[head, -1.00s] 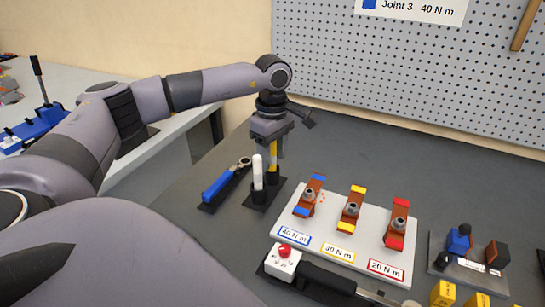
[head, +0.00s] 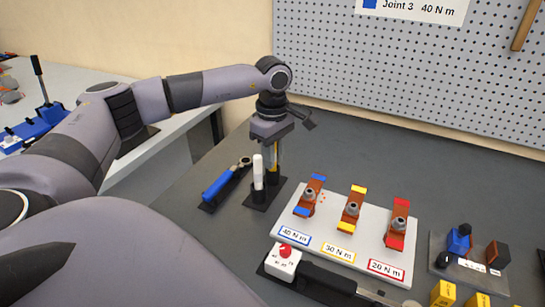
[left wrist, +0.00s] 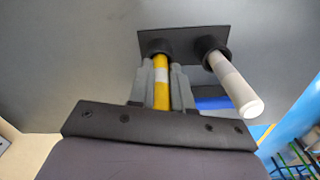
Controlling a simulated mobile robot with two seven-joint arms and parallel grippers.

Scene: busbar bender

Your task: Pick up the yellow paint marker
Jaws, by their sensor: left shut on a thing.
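The yellow paint marker (left wrist: 161,92) stands upright in one cup of a black two-cup holder (left wrist: 183,34). In the left wrist view its lower end is still inside the cup. My left gripper (left wrist: 161,78) is shut on the marker, with one grey finger on each side of it. In the head view my left gripper (head: 273,150) points down over the holder and hides much of the marker. A white marker (head: 258,172) stands in the other cup, beside my fingers; it also shows in the left wrist view (left wrist: 232,82). My right gripper is not in view.
A blue-handled ratchet (head: 224,184) lies left of the holder. A white board (head: 330,225) with several torque stations lies to the right. A black tool with a white, red-knobbed head (head: 284,262) lies in front. A pegboard (head: 410,75) stands behind; the bench before it is clear.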

